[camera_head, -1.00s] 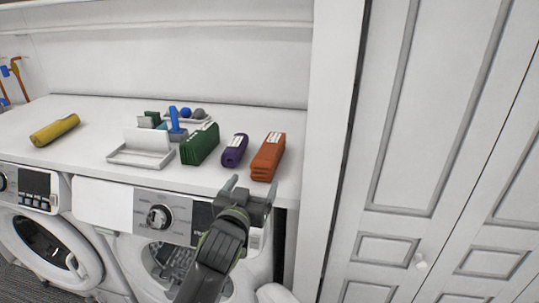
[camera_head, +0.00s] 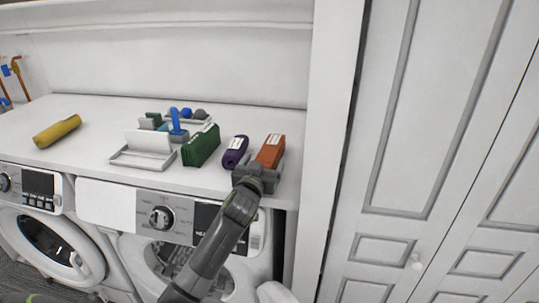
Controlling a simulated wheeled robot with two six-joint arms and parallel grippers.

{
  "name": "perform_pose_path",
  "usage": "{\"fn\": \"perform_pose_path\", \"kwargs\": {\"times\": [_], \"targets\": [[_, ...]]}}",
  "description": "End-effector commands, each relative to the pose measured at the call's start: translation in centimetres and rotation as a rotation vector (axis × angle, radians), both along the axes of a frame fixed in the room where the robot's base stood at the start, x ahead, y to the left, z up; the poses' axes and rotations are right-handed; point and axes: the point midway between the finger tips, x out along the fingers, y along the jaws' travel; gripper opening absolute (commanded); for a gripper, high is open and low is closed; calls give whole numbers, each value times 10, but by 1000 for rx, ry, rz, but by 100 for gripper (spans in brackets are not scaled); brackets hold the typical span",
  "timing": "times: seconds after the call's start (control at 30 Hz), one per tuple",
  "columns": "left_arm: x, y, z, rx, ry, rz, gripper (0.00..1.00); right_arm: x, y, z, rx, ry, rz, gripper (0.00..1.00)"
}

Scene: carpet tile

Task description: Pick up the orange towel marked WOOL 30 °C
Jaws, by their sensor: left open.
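The orange towel (camera_head: 270,149) is a folded stack with a small white label on top, near the right end of the white counter. The label is too small to read. My left gripper (camera_head: 261,167) is open at the near end of the orange towel and hides its lower front part. I cannot tell whether the fingers touch the towel or lie around its sides. My right gripper is not in view.
A purple rolled towel (camera_head: 235,151) lies close on the left of the orange one. A green folded towel (camera_head: 201,146), a white tray (camera_head: 130,160) and a yellow roll (camera_head: 57,131) are farther left. White cabinet doors (camera_head: 435,120) stand to the right.

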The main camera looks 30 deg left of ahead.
Motion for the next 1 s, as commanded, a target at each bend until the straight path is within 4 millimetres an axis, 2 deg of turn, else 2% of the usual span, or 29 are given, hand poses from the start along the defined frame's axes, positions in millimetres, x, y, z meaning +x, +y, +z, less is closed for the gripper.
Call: {"fn": "perform_pose_path", "kwargs": {"times": [0.2, 0.47, 0.9, 0.93, 1.0], "targets": [[17, 3, 1, 0, 0, 1, 82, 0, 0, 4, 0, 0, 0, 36], [18, 4, 0, -1, -1, 0, 82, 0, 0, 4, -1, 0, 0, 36], [18, 3, 0, -1, 0, 0, 26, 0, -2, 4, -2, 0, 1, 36], [18, 3, 0, -1, 0, 0, 22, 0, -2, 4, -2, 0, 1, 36], [18, 3, 2, 0, -4, -1, 22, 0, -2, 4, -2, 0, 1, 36]]}}
